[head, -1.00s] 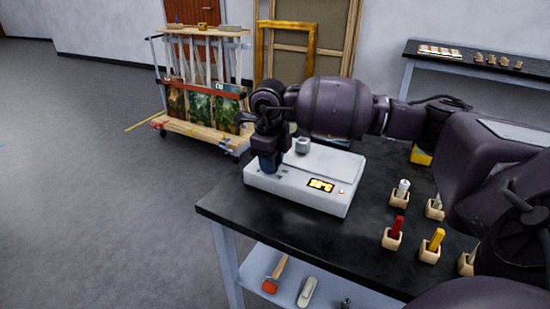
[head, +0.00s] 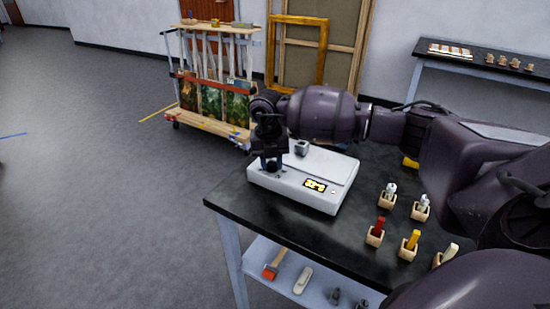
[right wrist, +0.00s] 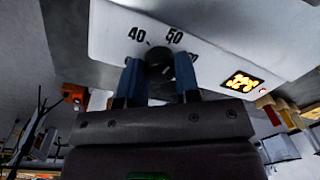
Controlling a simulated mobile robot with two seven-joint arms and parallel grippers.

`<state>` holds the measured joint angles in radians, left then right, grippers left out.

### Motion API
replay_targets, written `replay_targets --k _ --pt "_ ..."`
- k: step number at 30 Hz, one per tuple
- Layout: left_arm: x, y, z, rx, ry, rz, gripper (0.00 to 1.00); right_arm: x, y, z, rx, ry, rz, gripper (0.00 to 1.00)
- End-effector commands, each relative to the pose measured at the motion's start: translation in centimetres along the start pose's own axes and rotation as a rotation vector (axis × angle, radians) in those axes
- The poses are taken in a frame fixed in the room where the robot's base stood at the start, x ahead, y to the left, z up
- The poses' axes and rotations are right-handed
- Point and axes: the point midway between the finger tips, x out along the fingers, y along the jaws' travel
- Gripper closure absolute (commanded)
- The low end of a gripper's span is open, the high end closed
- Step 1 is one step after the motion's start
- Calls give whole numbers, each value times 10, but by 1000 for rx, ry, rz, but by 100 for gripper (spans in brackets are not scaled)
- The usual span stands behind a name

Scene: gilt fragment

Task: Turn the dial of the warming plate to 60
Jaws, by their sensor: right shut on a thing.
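The white warming plate (head: 335,170) sits on the dark table, with a lit amber display (head: 315,186) whose digits are too blurred to read surely. My right gripper (head: 271,166) is over its left front corner, fingers pointing down. In the right wrist view, the black dial (right wrist: 159,66) is between the two blue fingers of my right gripper (right wrist: 158,80), which are shut on it. The printed 40 (right wrist: 137,34) and 50 (right wrist: 175,37) show beside the dial; another mark is partly hidden by a finger. My left gripper is not in view.
A small grey block (head: 301,147) stands on top of the plate. Small wooden holders with red (head: 380,226) and yellow (head: 413,239) items stand at the table's right. A lower shelf (head: 262,258) holds tools. A cart (head: 212,128) with pictures stands behind, with open floor left.

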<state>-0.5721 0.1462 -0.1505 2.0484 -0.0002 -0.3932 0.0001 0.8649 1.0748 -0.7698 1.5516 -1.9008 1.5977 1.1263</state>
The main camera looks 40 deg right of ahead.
Motion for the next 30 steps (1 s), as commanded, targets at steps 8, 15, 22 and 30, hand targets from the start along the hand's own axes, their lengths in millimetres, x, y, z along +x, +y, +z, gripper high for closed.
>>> replay_targets --k 8,15,22,30 --pt "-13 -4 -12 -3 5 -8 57 -6 0 0 261 14 2 93" --pt "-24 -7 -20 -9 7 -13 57 -6 0 1 488 29 2 93" --pt "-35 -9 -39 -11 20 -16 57 -5 0 1 691 43 0 93" --pt "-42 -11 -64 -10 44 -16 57 -3 0 1 867 55 -1 93"
